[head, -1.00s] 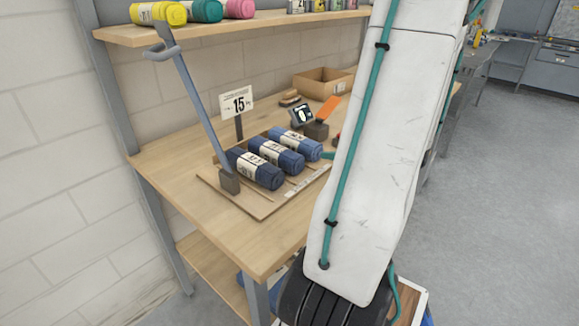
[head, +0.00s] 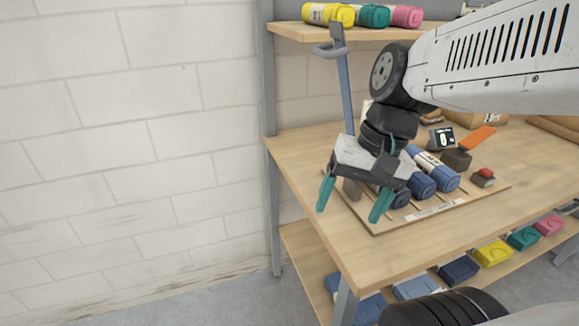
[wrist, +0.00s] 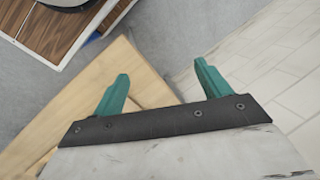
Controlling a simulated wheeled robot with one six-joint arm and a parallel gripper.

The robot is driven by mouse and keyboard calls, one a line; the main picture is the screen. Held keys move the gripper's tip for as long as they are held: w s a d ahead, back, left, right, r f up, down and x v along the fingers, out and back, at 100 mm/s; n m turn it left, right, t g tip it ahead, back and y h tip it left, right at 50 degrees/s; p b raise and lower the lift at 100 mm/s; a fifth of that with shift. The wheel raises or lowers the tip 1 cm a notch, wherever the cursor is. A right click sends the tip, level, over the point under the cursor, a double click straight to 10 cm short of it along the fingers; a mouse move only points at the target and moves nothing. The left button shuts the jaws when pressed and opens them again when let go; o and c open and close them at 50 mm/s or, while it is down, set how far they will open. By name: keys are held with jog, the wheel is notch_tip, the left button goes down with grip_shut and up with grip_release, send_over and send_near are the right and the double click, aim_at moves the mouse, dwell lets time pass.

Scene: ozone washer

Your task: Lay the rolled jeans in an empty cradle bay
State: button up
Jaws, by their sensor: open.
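Several blue rolled jeans with pale labels lie side by side on the cradle board (head: 400,222) on the table; the clearest roll (head: 432,166) is at its right. My gripper (head: 348,213) is open and empty, its two teal fingers pointing down in front of the cradle's left end. It hides part of the rolls and the board there, so I cannot tell whether a bay is empty. In the wrist view my open gripper (wrist: 161,70) has nothing between its fingers; the wooden table edge and floor show beyond it.
Yellow, green and pink rolls lie on the upper shelf (head: 395,27). Folded clothes lie on the lower shelf (head: 310,245). A grey post rises at the cradle's left.

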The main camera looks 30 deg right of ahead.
jog(key=shift+s+a+r+n+t+h, duration=0.2)
jog(key=shift+s+n+h, duration=0.35)
jog(key=shift+n, duration=0.4)
jog(key=shift+s+a+r+n+t+h, duration=0.1)
jog(key=shift+s+r+n+h, duration=0.4)
jog(key=shift+n, duration=0.4)
jog(key=shift+s+a+r+n+t+h, duration=0.1)
jog(key=shift+s+n+h, duration=0.45)
jog(key=shift+n, duration=0.4)
jog(key=shift+s, duration=0.1)
